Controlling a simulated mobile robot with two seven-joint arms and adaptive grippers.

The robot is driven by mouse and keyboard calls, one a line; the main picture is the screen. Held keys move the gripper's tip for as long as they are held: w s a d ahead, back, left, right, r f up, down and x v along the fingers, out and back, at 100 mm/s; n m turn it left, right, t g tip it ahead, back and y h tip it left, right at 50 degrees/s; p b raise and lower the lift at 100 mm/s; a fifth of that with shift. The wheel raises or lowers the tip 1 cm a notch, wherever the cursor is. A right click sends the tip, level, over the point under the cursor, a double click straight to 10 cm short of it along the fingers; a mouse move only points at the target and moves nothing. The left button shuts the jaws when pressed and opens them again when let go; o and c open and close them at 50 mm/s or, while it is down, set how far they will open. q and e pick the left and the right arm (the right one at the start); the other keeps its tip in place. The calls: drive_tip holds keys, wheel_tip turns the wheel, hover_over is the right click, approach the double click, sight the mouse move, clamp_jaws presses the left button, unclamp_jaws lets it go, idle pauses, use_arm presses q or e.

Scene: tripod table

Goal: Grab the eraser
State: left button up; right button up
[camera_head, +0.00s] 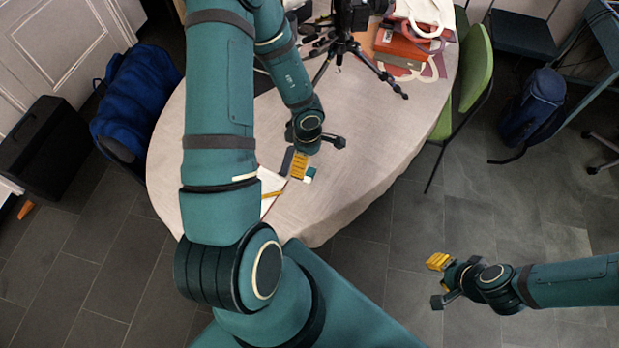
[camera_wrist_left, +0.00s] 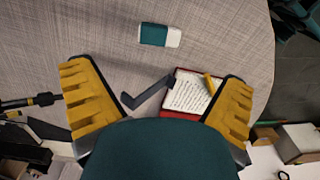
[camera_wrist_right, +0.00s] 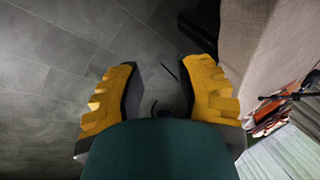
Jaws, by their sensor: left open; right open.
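The eraser (camera_wrist_left: 160,36), a small white block with a teal sleeve, lies on the round table (camera_head: 375,140). In the head view the eraser (camera_head: 311,172) shows near the table's front edge, just beside my left gripper's yellow finger. My left gripper (camera_head: 312,158) is open and empty over the table. In the left wrist view the eraser lies beyond the open left fingers (camera_wrist_left: 157,80), between their lines and apart from both. My right gripper (camera_head: 438,282) is open and empty over the floor, right of the table; its spread fingers (camera_wrist_right: 160,85) show in the right wrist view.
An open notebook (camera_wrist_left: 190,96) with a yellow pen-like item (camera_wrist_left: 210,83) lies near the eraser. A black tripod (camera_head: 345,45) and a pile of books and bags (camera_head: 405,45) stand at the back. A green chair (camera_head: 475,65) is at the right. The table's middle right is clear.

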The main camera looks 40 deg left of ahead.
sight(309, 174)
use_arm(q)
wheel_tip(309, 174, down, 4)
drive_tip(key=shift+r+b, duration=0.25)
drive_tip(key=shift+b, duration=0.4)
drive_tip(key=f+b, duration=0.2)
drive_tip(key=f, duration=0.1)
drive_tip(key=f+b, duration=0.1)
drive_tip(key=shift+w+d+f, duration=0.15)
drive_tip(key=shift+d+f, duration=0.05)
drive_tip(key=shift+d, duration=0.1)
drive_tip(key=shift+f, duration=0.45)
use_arm(e)
drive_tip(key=f, duration=0.2)
drive_tip(key=s+f, duration=0.1)
drive_tip(key=f, duration=0.2)
drive_tip(key=shift+s+a+f, duration=0.15)
use_arm(q)
drive_tip(key=c, duration=1.2)
